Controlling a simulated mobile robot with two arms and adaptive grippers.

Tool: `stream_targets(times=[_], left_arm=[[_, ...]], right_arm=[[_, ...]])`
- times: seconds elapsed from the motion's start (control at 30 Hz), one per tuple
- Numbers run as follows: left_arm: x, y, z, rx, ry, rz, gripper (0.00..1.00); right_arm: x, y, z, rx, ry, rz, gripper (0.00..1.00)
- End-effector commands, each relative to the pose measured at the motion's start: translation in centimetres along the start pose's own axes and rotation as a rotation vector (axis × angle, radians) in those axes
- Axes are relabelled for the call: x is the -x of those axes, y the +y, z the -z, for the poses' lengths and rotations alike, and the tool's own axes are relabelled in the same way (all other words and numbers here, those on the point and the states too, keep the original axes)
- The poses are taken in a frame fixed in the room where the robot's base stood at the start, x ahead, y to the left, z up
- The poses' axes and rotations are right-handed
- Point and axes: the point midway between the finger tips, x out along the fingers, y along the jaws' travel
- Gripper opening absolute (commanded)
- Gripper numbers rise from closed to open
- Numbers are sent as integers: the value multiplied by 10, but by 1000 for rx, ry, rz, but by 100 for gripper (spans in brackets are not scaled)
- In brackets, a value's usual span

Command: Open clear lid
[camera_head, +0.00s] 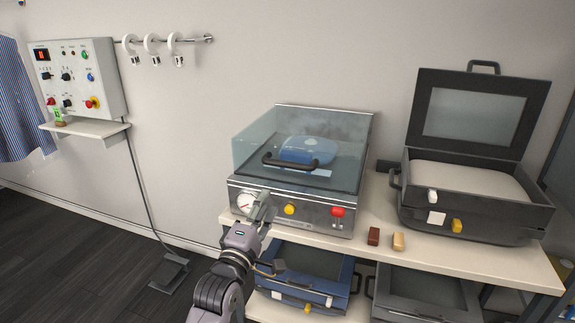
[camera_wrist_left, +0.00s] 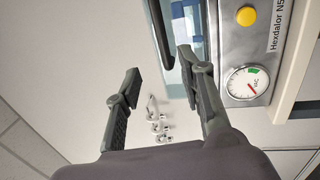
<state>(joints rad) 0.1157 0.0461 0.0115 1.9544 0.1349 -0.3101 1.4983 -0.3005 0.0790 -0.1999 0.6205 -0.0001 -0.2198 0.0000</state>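The clear lid (camera_head: 258,143) is a see-through, bluish box on top of a steel machine (camera_head: 315,218). It appears down over a blue rounded object (camera_head: 307,150). A black bar handle (camera_head: 290,166) runs along the lid's front. My left gripper (camera_head: 264,203) is in front of the machine's left side, beside the round gauge (camera_head: 247,202) and below the handle. In the left wrist view my left gripper (camera_wrist_left: 158,68) has its fingers wide apart with nothing between them. The gauge (camera_wrist_left: 248,83) is right of the fingers there. My right gripper is not in view.
The machine stands on a pale shelf (camera_head: 470,262). An open black case (camera_head: 470,215) is at the right. A brown block (camera_head: 374,236) and a tan block (camera_head: 398,241) lie between them. A yellow button (camera_head: 289,209) and red switch (camera_head: 337,212) are on the front. Cases sit below.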

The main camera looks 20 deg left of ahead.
Motion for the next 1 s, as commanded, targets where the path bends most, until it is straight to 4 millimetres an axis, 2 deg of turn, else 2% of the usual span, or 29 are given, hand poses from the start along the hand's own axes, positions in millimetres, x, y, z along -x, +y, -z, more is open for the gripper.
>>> stream_targets(times=[0.6, 0.8, 1.0], left_arm=[[-117, 0, 0, -5, -1, 3, 36], [-146, -1, 0, -6, 0, 3, 36], [-162, -2, 0, -4, 0, 3, 36]], right_arm=[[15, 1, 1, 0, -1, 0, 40], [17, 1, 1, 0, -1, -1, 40], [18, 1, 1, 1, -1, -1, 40]])
